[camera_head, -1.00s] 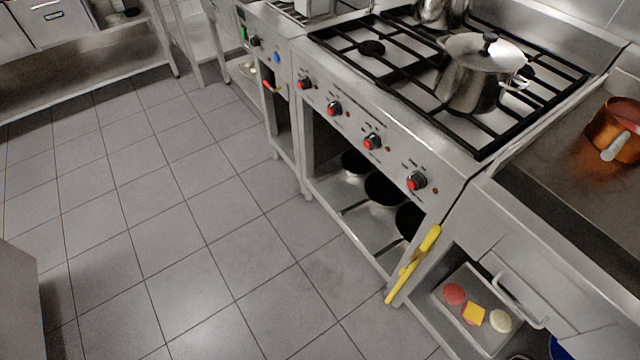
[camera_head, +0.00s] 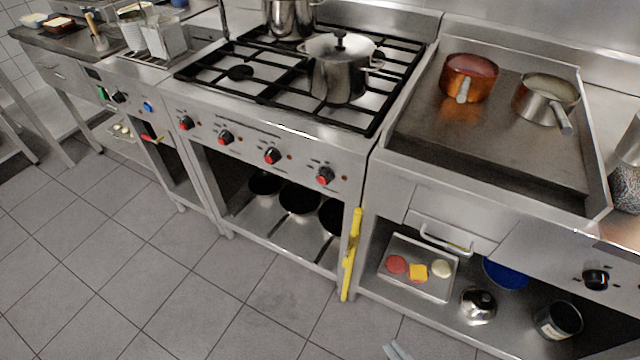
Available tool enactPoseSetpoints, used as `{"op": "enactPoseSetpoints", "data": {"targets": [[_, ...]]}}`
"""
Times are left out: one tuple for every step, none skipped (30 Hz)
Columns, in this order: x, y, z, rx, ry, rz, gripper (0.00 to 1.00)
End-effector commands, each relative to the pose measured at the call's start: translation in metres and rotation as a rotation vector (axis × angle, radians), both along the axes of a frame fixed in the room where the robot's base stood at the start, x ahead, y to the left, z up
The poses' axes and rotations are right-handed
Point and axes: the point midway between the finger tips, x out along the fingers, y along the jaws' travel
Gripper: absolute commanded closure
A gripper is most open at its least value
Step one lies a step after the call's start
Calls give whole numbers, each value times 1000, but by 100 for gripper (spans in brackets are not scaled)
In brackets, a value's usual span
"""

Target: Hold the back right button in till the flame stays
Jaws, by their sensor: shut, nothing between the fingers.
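The stove (camera_head: 300,135) stands in the middle, with black grates on top. Its front panel has several black knobs with red marks. They are the leftmost knob (camera_head: 186,123), the second knob (camera_head: 225,137), the third knob (camera_head: 272,155) and the rightmost knob (camera_head: 325,175). I cannot tell which control serves the back right burner. A lidded steel pot (camera_head: 338,80) sits on the right grate, with another pot (camera_head: 290,18) behind. No flame is visible. A pale grey tip at the bottom edge looks like my gripper (camera_head: 396,351), shut and empty, well below the knobs.
A yellow bar (camera_head: 351,255) stands upright at the stove's right front edge. The griddle (camera_head: 480,150) to the right holds a copper pan (camera_head: 468,80) and a steel pan (camera_head: 545,100). A food tray (camera_head: 418,280) sits below. Tiled floor at left is clear.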

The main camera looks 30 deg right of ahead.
Motion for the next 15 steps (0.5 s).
{"op": "enactPoseSetpoints", "data": {"targets": [[22, 3, -18, -46, -12, 21, 100], [33, 4, -27, -74, -14, 31, 100], [48, 5, -38, -110, -16, 42, 100], [60, 6, -45, -139, -20, 48, 100], [72, 7, -52, -168, -21, 54, 100], [89, 8, -60, -206, -26, 60, 100], [102, 9, -65, -233, -30, 63, 100], [115, 10, -70, -261, -34, 63, 100], [133, 11, -75, -299, -42, 64, 100], [147, 12, -78, -327, -47, 63, 100], [161, 13, -81, -355, -53, 59, 100], [180, 14, -82, -390, -63, 54, 100], [194, 15, -83, -417, -70, 49, 100], [208, 16, -83, -445, -77, 43, 100], [227, 18, -81, -478, -87, 32, 100]]}}
